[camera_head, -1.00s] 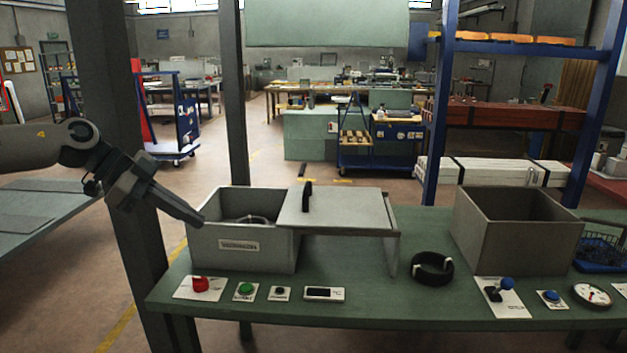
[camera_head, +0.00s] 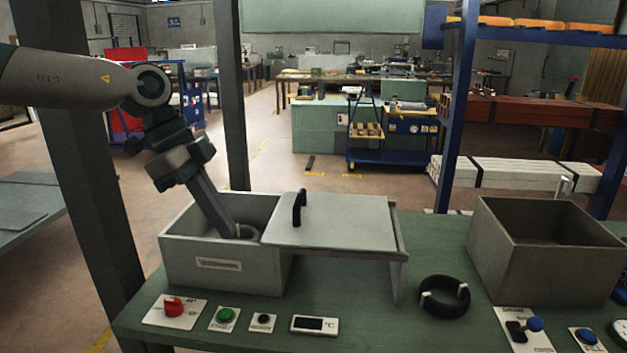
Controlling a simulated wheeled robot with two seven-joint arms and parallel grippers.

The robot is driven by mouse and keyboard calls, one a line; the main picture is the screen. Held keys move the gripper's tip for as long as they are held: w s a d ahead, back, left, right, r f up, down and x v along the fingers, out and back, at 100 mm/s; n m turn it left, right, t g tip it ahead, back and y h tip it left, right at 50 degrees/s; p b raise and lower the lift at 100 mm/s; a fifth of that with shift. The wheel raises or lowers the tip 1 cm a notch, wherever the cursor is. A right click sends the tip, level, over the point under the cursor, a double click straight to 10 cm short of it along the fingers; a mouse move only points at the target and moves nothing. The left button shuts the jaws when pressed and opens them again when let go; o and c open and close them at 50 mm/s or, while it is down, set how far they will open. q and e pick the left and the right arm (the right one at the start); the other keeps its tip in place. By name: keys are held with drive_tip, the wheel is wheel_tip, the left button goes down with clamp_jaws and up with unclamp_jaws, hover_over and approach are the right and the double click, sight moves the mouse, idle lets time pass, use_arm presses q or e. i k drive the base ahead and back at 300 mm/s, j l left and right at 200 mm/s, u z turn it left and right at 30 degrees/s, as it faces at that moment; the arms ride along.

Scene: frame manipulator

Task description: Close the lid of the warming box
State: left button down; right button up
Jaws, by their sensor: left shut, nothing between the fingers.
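The warming box (camera_head: 205,265) is a grey open-topped box with a label on its front, standing at the left of the green table. Its flat grey lid (camera_head: 340,222) lies to the right, level with the rim, with a black upright handle (camera_head: 299,208) near its left edge. The lid covers at most the right edge of the box, and the opening shows. My left gripper (camera_head: 238,236) is shut and empty, its fingers pointing down into the opening, left of the handle. My right gripper is not in view.
A black ring (camera_head: 444,297) lies on the table (camera_head: 375,325) right of the lid. A grey open bin (camera_head: 545,262) stands farther right. A red knob (camera_head: 173,306), green button (camera_head: 225,314), black button and display line the front. A dark post stands at the left.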

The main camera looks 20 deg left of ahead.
sight(302, 218)
drive_tip(key=i, duration=1.25)
